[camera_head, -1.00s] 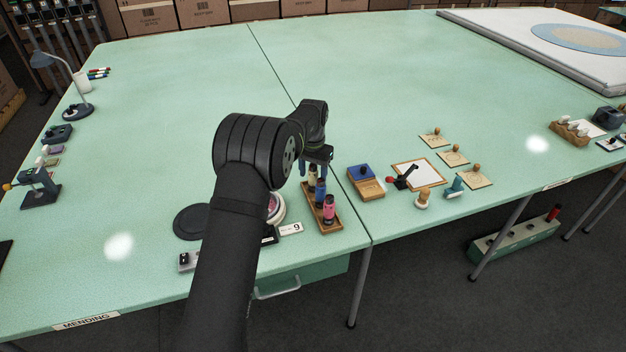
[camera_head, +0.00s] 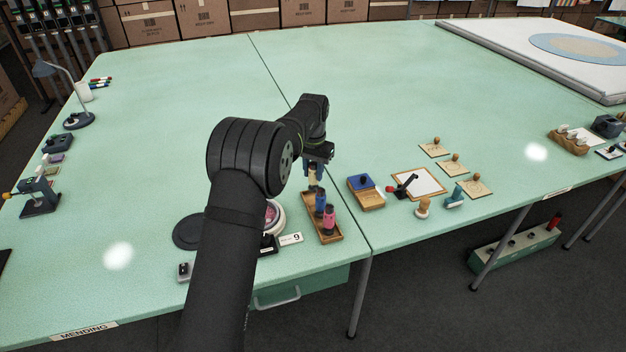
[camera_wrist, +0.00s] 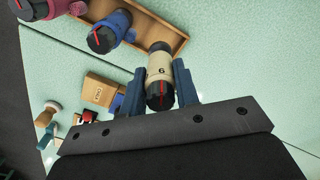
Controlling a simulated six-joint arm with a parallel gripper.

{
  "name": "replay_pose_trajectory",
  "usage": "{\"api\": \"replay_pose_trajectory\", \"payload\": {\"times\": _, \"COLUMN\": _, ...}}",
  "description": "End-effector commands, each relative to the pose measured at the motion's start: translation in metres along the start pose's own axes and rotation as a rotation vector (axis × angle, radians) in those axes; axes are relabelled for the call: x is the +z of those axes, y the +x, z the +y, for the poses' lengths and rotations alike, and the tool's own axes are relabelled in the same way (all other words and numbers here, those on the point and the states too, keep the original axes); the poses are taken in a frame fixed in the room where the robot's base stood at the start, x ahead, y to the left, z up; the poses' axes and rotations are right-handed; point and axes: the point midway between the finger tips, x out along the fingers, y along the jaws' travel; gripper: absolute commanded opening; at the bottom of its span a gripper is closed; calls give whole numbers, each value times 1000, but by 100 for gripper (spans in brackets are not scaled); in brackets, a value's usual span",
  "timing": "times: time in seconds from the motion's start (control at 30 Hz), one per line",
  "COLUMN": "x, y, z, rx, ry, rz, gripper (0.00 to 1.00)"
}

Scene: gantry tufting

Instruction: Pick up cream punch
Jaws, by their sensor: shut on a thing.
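The cream punch (camera_wrist: 159,70) has a dark end with a red mark and the figure 6 on its side. My gripper (camera_wrist: 161,88) is shut on it, with a blue finger on each side in the wrist view. In the head view, my gripper (camera_head: 313,168) and the cream punch (camera_head: 312,178) are at the back end of the wooden tray (camera_head: 330,236). I cannot tell whether the cream punch is clear of the tray floor. The blue punch (camera_head: 320,203) and the pink punch (camera_head: 329,219) stand in the tray.
A wooden box with a blue pad (camera_head: 366,192) stands right of the tray. A number card (camera_head: 291,239) and a round dish (camera_head: 274,216) are left of it. A framed white board (camera_head: 420,182) and several stamps lie further right. The table behind is clear.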

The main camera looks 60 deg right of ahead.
Motion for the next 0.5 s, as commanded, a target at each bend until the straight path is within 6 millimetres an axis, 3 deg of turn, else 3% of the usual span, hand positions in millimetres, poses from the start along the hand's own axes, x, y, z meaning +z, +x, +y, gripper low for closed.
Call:
{"api": "replay_pose_trajectory", "payload": {"times": 0.03, "x": 3, "y": -6, "z": 14, "rx": 1, "ry": 6, "rz": -1, "gripper": 6}}
{"api": "replay_pose_trajectory", "payload": {"times": 0.2, "x": 12, "y": -26, "z": 46, "rx": 1, "ry": 6, "rz": -1, "gripper": 6}}
{"api": "replay_pose_trajectory", "payload": {"times": 0.5, "x": 25, "y": -53, "z": 90, "rx": 1, "ry": 5, "rz": 0, "gripper": 6}}
